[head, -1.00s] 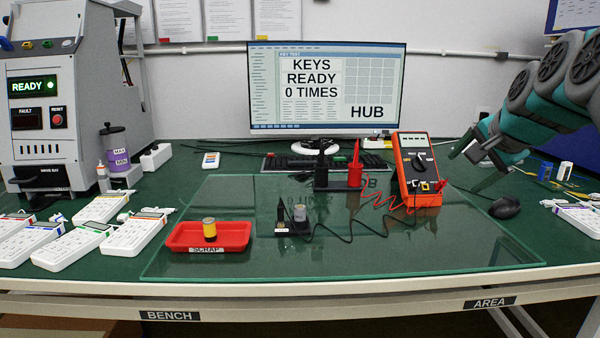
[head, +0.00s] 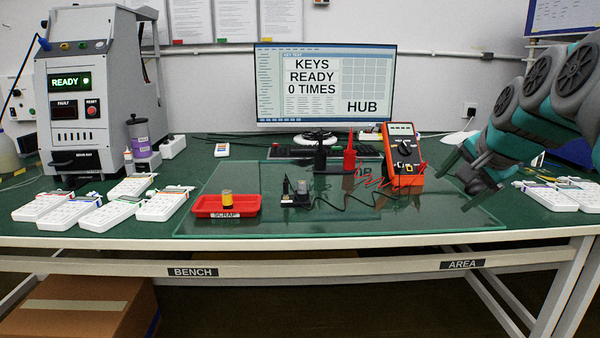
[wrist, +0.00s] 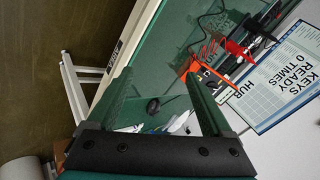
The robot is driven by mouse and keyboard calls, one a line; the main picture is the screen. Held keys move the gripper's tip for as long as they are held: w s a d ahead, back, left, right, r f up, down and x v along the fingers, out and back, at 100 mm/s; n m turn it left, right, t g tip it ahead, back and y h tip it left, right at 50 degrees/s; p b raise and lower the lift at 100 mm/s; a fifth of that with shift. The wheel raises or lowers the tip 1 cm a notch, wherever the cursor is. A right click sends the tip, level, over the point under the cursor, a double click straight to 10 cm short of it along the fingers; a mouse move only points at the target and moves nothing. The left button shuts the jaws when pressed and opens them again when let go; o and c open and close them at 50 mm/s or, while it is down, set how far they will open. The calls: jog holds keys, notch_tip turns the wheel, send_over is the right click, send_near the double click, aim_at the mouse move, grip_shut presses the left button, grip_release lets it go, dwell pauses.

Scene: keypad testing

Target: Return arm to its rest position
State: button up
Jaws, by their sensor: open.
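My arm reaches in from the right edge of the head view, dark grey and teal. My gripper (head: 459,172) is at its end, over the right part of the bench, right of the orange multimeter (head: 404,158). Its two fingers are apart with nothing between them. In the wrist view the gripper (wrist: 160,95) is also open and empty, with the bench surface and a black mouse (wrist: 153,105) seen beyond the fingers. In the head view the mouse is largely hidden by the gripper.
The monitor (head: 325,85) stands at the back. A glass sheet (head: 330,222) bears the red scrap tray (head: 243,208). White keypads (head: 110,215) lie at left, more (head: 553,197) at right near my gripper. The grey test machine (head: 85,130) stands at left. A cardboard box (head: 80,306) is below the bench.

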jog(key=s+a+f+n+g, duration=0.3)
jog(key=s+a+f, duration=0.4)
jog(key=f, duration=0.2)
jog(key=s+a+f+n+g, duration=0.3)
jog(key=s+f, duration=0.6)
jog(key=s, duration=0.4)
jog(key=s+a+f+n+g, duration=0.4)
jog(key=s+f+n, duration=0.2)
jog(key=s+f, duration=0.4)
jog(key=s, duration=0.4)
jog(key=shift+a+f, duration=0.2)
jog(key=shift+a, duration=0.05)
